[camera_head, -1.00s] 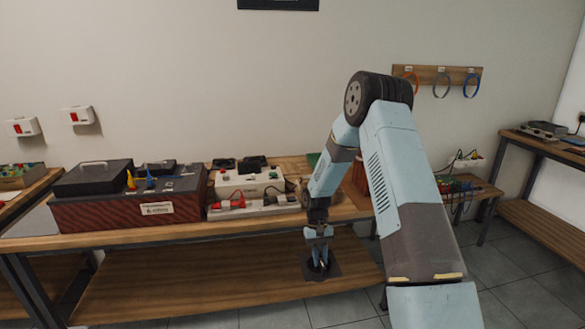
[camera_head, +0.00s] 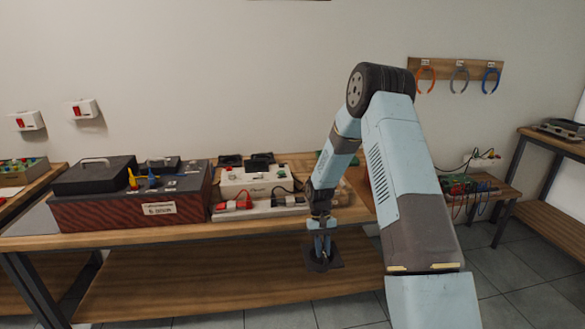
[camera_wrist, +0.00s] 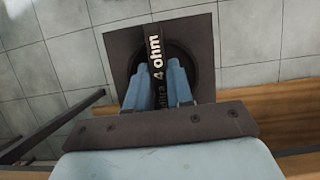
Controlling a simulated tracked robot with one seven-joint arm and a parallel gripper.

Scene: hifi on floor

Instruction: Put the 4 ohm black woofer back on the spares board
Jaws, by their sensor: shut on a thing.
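The black woofer (camera_wrist: 205,45) is a dark square plate with a round cone and a bar across it marked "4 ohm" in white. In the wrist view my gripper (camera_wrist: 158,88) is shut on that bar, with one blue finger on each side of it. In the head view my gripper (camera_head: 321,246) hangs down with the woofer (camera_head: 335,262) below it, in front of the bench edge and over the lower shelf. Part of the cone is hidden by the fingers. I cannot identify a spares board for certain.
The bench (camera_head: 110,237) carries a large dark red-sided case (camera_head: 110,212) and a white instrument (camera_head: 250,181) with red parts. A lower wooden shelf (camera_head: 180,285) runs beneath. Cable hooks hang from a wall rack (camera_head: 440,66). Tiled floor (camera_head: 510,270) is open at right.

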